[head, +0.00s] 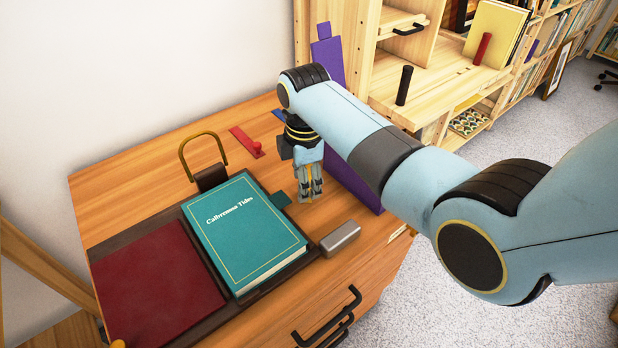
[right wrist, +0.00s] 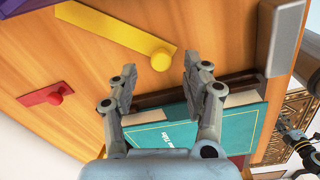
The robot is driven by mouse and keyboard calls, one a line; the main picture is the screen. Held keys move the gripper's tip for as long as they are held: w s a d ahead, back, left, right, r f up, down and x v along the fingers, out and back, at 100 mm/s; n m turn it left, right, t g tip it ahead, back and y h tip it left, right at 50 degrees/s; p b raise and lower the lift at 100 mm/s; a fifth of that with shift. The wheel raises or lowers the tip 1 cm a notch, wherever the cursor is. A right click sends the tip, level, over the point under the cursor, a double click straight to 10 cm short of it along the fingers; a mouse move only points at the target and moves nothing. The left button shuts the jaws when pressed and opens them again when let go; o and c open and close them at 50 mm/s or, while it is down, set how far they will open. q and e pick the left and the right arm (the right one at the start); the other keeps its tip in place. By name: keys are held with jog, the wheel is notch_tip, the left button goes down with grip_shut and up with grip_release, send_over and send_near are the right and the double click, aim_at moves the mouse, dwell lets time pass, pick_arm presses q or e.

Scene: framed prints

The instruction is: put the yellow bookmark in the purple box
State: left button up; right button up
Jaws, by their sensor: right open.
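The yellow bookmark (right wrist: 115,35) lies flat on the wooden desk in the right wrist view, with a round yellow knob (right wrist: 161,59) at one end. My right gripper (right wrist: 154,85) is open, with the knob near the gap between its fingertips and no visible grip on it. In the head view my right gripper (head: 310,197) points down over the desk and hides most of the bookmark. The purple box (head: 348,188) is beside it on the right, partly behind my right arm; its inside is hidden. A part that looks like my left arm shows at the right wrist view's edge.
A teal book (head: 245,232) lies on a dark holder left of my gripper. A red bookmark (head: 245,141) with a knob lies farther back. A grey metal block (head: 340,238) sits near the front edge. A wooden shelf (head: 440,85) stands behind right.

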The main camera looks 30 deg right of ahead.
jog(key=f, duration=0.3)
jog(key=shift+d+f+b, duration=0.2)
jog(key=shift+b, duration=0.1)
grip_shut()
